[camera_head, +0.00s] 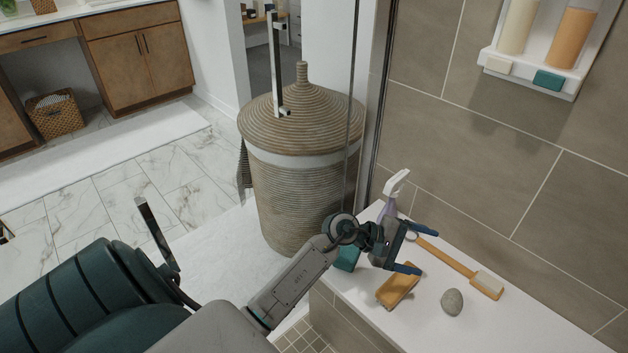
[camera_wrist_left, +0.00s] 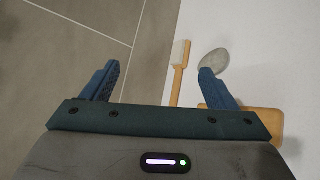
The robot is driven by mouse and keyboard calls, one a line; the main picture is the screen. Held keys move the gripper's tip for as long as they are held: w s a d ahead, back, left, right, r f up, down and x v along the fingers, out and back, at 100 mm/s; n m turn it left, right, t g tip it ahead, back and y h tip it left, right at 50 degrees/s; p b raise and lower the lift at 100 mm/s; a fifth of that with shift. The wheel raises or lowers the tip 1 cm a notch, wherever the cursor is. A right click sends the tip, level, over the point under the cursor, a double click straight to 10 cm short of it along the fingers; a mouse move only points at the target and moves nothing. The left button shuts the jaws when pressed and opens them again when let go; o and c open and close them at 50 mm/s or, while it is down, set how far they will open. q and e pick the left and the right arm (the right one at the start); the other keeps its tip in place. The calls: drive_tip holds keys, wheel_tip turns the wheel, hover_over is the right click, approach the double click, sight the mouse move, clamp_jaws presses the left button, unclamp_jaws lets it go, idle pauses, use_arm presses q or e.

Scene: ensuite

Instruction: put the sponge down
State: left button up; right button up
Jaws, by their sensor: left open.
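My left gripper (camera_head: 415,249) is open over the white ledge, and its two blue fingers also show in the left wrist view (camera_wrist_left: 160,76) with nothing held between them. An orange-tan block (camera_head: 400,290) lies flat on the ledge beside and below the nearer finger; it also shows in the wrist view (camera_wrist_left: 262,123), partly behind that finger. A teal block (camera_head: 348,258) sits at the ledge's left end, partly hidden by my arm. I cannot tell for sure which of these two is the sponge. My right gripper is not in view.
A woven basket (camera_head: 300,180) stands left. The ledge's front right is clear.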

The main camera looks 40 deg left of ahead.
use_arm(q)
drive_tip(key=s+r+n+t+h, duration=0.25)
drive_tip(key=r+n+t, duration=0.4)
drive_tip(key=n, duration=0.35)
drive_tip(key=s+a+r+n+t+y, duration=0.1)
drive_tip(key=s+a+n+t+y, duration=0.4)
drive_tip(key=n, duration=0.6)
drive_tip(key=a+r+n+t+y, duration=0.1)
drive_tip(key=a+n+y, duration=0.2)
drive_tip(key=n+y, duration=0.6)
drive_tip(key=s+a+f+n+g+y, duration=0.35)
drive_tip(key=s+f+n+g, duration=0.5)
drive_tip(key=n, duration=1.05)
drive_tip(key=s+d+f+n+g+h, duration=0.4)
drive_tip(key=s+f+n, duration=0.4)
drive_tip(key=s, duration=0.4)
drive_tip(key=shift+s+d+f+n+g+h, duration=0.3)
drive_tip(key=shift+d+n+g, duration=0.1)
drive_tip(key=shift+d+g, duration=0.25)
